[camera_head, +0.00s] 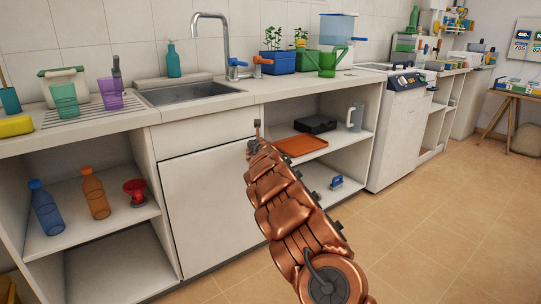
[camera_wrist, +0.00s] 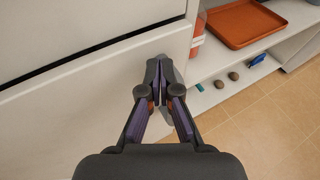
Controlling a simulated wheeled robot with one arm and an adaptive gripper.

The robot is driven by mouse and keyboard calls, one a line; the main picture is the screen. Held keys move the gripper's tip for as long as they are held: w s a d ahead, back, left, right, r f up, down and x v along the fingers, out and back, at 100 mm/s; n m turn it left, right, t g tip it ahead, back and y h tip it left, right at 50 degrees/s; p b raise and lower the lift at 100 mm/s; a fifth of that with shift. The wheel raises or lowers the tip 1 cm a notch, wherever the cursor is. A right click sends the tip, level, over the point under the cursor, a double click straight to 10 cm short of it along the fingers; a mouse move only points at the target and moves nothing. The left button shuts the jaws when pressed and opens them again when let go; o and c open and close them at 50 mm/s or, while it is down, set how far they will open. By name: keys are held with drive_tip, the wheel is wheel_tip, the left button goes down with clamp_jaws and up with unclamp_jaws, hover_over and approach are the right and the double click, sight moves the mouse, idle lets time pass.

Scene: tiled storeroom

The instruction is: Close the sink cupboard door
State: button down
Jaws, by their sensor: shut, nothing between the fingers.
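The sink cupboard door (camera_head: 208,215) is the plain white panel under the sink and the drawer-like front. In the head view it lies nearly in line with the cabinet face; I cannot tell whether it is fully flush. In the wrist view the door (camera_wrist: 70,125) fills the lower left, with a dark gap along its top edge. My gripper (camera_wrist: 158,66) is shut and empty, its fingertips near the door's right edge. A grey patch behind the fingertips is too unclear to name. I cannot tell whether they touch the door. My arm hides the door's right edge in the head view.
Right of the door is an open shelf with an orange tray (camera_head: 300,145), a black box (camera_head: 315,124) and a clear jug (camera_head: 355,117). Left is an open shelf with bottles (camera_head: 95,194) and a red funnel (camera_head: 136,191). The tiled floor (camera_head: 430,230) at right is clear.

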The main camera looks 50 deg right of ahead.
drive_tip(key=s+a+r+b, duration=0.3)
drive_tip(key=s+b, duration=0.5)
drive_tip(key=s, duration=0.3)
drive_tip(key=shift+s, duration=0.25)
idle(0.9)
drive_tip(key=shift+r, duration=0.1)
